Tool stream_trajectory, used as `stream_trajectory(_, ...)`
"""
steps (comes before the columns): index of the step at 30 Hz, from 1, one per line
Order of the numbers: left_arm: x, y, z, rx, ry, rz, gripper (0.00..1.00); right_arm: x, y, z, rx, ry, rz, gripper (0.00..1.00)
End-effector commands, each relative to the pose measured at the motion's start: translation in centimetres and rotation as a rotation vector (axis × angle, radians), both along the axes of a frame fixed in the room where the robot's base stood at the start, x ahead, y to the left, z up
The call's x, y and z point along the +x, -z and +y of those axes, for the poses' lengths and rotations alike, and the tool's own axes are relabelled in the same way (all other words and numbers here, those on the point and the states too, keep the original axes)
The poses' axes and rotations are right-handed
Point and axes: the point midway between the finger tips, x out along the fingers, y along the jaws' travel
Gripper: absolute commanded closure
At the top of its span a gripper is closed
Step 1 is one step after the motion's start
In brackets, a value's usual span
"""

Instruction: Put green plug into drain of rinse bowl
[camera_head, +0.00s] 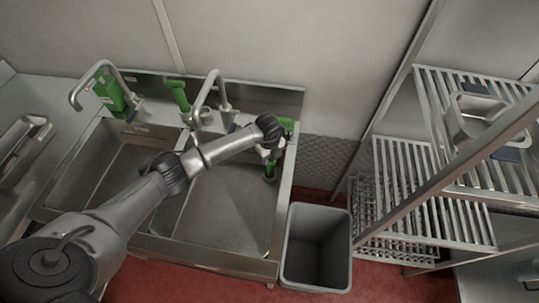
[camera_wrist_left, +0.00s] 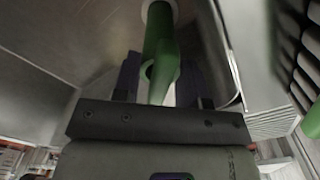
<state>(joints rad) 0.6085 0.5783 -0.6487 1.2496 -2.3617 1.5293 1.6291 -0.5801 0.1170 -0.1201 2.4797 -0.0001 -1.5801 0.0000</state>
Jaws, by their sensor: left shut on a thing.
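My left arm reaches over the right sink bowl (camera_head: 228,215). My left gripper (camera_head: 271,158) is near this bowl's right wall and is shut on the green plug (camera_head: 269,174). In the left wrist view the plug (camera_wrist_left: 161,48) stands out between the dark fingers, with a pale round end near the top edge. In the head view its lower end is over or at the bowl's right back area; I cannot tell whether it touches the bowl. The drain is not clearly visible. My right gripper is not in view.
Another bowl (camera_head: 98,178) lies to the left. Two taps, a left one (camera_head: 83,88) and a right one (camera_head: 212,88), rise behind the bowls, beside a green bottle (camera_head: 110,93) and a green-handled tool (camera_head: 177,94). A grey bin (camera_head: 318,246) and slatted shelves (camera_head: 405,170) stand right.

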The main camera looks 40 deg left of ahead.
Motion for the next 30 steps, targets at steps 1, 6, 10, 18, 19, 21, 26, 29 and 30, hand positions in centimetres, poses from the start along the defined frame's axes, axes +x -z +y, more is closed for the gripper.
stream_trajectory(1,0.03,0.08,-0.01,0.0,0.0,-0.001,0.92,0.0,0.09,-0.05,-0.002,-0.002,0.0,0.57)
stream_trajectory(6,0.03,0.07,-0.01,0.0,0.0,-0.001,0.92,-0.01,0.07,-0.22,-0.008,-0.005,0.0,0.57)
stream_trajectory(10,0.03,0.07,-0.01,0.0,0.0,-0.001,0.92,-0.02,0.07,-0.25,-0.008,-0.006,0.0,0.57)
stream_trajectory(18,0.03,0.27,0.0,0.0,0.0,-0.001,0.92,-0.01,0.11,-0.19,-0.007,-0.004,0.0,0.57)
stream_trajectory(19,0.03,0.32,0.0,0.0,-0.001,-0.001,0.92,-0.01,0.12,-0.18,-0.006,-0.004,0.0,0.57)
stream_trajectory(21,0.03,0.43,0.01,0.0,-0.001,-0.001,0.92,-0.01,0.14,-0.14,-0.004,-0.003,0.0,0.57)
stream_trajectory(26,0.04,0.41,0.01,0.0,-0.001,-0.001,0.92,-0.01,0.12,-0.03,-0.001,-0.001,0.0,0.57)
stream_trajectory(29,0.03,0.41,0.01,0.0,-0.001,-0.001,0.52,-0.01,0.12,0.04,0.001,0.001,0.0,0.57)
stream_trajectory(30,0.03,0.41,0.01,0.0,-0.001,-0.001,0.48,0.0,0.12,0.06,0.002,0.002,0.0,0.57)
